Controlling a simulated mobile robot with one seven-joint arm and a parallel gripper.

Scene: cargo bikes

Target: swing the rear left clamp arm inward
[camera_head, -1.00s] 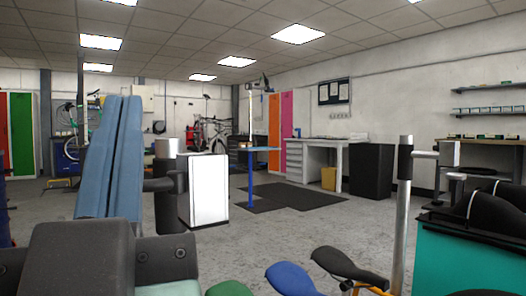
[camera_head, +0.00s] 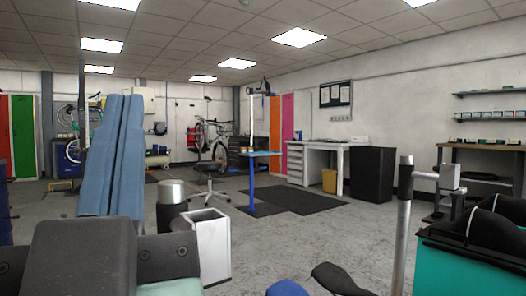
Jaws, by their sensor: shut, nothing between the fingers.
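A silver upright post (camera_head: 403,225) stands in the right foreground. A short grey bar (camera_head: 424,175) runs right from near its top to a pale block (camera_head: 449,177). This looks like a clamp arm, but I cannot tell whether it is the rear left one. No other clamp arm can be made out.
A teal cargo box (camera_head: 468,270) with black items on top is at the lower right. Blue (camera_head: 287,288) and black (camera_head: 338,278) saddles are at the bottom edge. An open white bin (camera_head: 212,250) stands beside a silver-topped bin (camera_head: 172,192). Open floor lies behind, with a stool (camera_head: 208,168).

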